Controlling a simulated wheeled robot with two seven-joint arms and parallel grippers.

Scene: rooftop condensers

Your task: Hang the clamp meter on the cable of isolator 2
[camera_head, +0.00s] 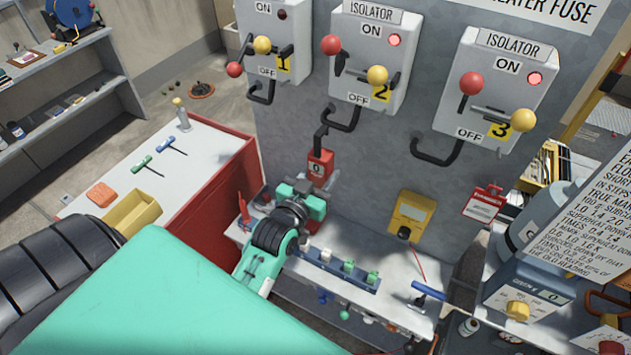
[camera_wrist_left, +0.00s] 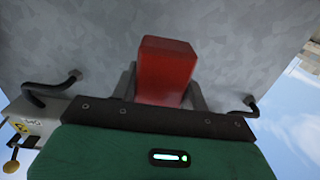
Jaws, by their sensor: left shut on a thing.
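My left gripper (camera_head: 312,186) is shut on the red clamp meter (camera_head: 320,166) in front of the grey panel. The wrist view shows its red body (camera_wrist_left: 165,68) between the two dark fingers. In the head view the meter is upright, its dark jaw on top, just below the left part of the black cable (camera_head: 343,124) of isolator 2. I cannot tell whether the jaw touches or goes around the cable. Isolator 2 (camera_head: 366,62) has a red knob, a yellow knob and a lit red lamp. My right gripper is not in view.
Isolator 1 (camera_head: 270,50) and isolator 3 (camera_head: 497,85) flank it, each with a black cable loop. Below is a narrow shelf (camera_head: 385,290) with a yellow meter (camera_head: 411,218) and a blue rail. A red-sided bench (camera_head: 215,190) stands left. A red tag (camera_head: 483,204) hangs right.

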